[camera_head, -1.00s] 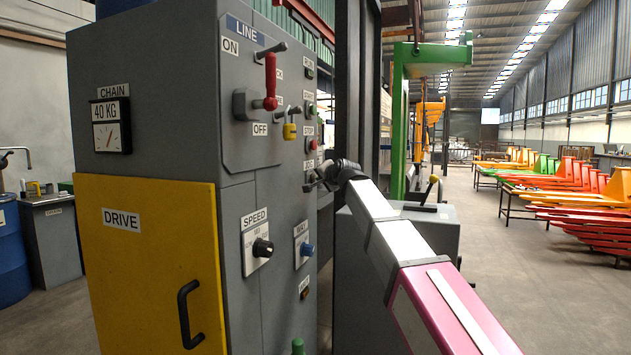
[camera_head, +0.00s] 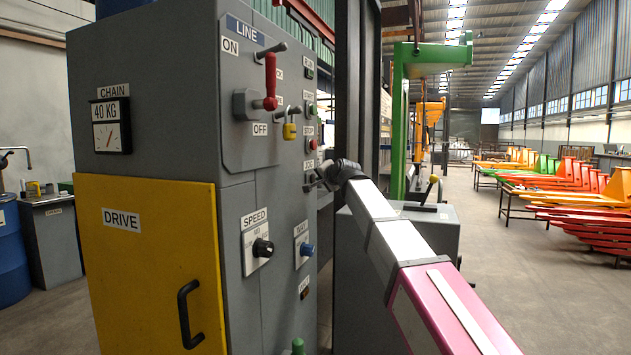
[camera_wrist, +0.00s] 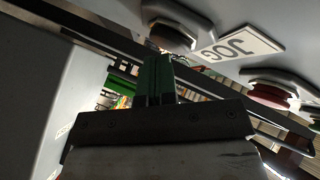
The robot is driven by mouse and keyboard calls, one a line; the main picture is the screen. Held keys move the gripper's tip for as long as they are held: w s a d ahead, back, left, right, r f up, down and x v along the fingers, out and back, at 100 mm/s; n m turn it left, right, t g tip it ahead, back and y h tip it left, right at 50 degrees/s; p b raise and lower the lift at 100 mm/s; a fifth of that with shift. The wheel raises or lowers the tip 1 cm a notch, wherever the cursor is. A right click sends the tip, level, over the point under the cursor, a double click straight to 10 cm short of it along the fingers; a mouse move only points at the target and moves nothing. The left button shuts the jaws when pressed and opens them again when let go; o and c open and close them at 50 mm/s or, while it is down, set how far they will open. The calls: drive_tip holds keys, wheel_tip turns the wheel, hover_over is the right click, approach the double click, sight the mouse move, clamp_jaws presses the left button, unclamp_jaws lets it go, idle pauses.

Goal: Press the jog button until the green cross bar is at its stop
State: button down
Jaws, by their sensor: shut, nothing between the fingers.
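My gripper (camera_head: 319,181) is at the narrow right face of the grey control cabinet, over the lowest of a column of buttons. In the wrist view its green fingers (camera_wrist: 156,72) are shut and empty. Their tips point at a dark round button (camera_wrist: 172,36) beside the JOG label (camera_wrist: 243,44); I cannot tell whether they touch it or whether it is pressed in. In the head view my gripper hides this button. A green horizontal bar (camera_head: 437,56) joins a green upright behind the cabinet; I cannot tell whether it is at a stop.
A red button (camera_head: 312,145) sits just above my gripper, also seen in the wrist view (camera_wrist: 272,88). A red LINE lever (camera_head: 270,82) and a yellow padlock (camera_head: 290,131) stick out from the cabinet. SPEED (camera_head: 262,248) and blue (camera_head: 306,249) knobs lie below. The aisle at right is open.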

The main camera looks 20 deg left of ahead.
drive_tip(key=shift+d, duration=0.15)
drive_tip(key=shift+s+d, duration=0.1)
drive_tip(key=shift+d, duration=0.7)
drive_tip(key=shift+d, duration=0.1)
drive_tip(key=d, duration=0.4)
drive_tip(key=shift+s+d, duration=0.2)
drive_tip(key=shift+d, duration=0.2)
